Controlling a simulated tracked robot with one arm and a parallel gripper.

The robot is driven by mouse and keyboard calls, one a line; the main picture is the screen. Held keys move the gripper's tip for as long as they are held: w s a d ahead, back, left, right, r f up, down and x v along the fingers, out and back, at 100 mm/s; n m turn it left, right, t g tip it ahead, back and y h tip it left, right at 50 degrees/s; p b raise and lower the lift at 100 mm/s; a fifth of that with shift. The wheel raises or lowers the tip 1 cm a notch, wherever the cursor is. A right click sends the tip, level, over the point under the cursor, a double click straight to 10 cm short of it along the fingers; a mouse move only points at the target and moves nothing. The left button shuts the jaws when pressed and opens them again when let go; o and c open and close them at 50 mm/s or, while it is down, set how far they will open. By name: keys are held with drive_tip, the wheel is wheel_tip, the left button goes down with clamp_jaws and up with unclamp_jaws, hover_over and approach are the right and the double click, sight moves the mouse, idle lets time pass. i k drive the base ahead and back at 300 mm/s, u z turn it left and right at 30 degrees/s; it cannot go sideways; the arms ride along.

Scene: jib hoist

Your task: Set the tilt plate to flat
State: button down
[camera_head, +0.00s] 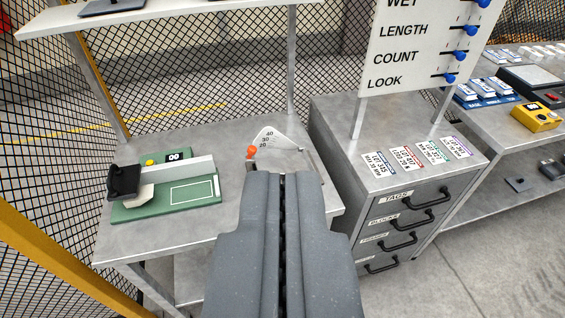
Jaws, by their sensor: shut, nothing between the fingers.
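The tilt plate's white angle scale (278,140) stands on the grey bench, marked 20, 30 and 40. An orange knob (252,152) sits at the left of the scale. A thin grey slanted edge (311,161) at its right may be part of the plate. Most of the plate is hidden behind my gripper, so I cannot tell its angle. My gripper (284,176) is shut and empty. In the picture it lies just below the scale, pointing toward it; no contact is visible.
A green-based device (190,198) with a black handle stands left on the bench (240,214). A drawer cabinet (400,215) with several tags on top stands right, under a slider board (405,45). Mesh fencing runs behind. A shelf (150,15) hangs above.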

sight(273, 160)
drive_tip(key=z, duration=0.05)
drive_tip(key=k, duration=0.6)
drive_tip(key=u, duration=0.45)
drive_tip(key=i, duration=1.9)
drive_tip(key=z, duration=0.5)
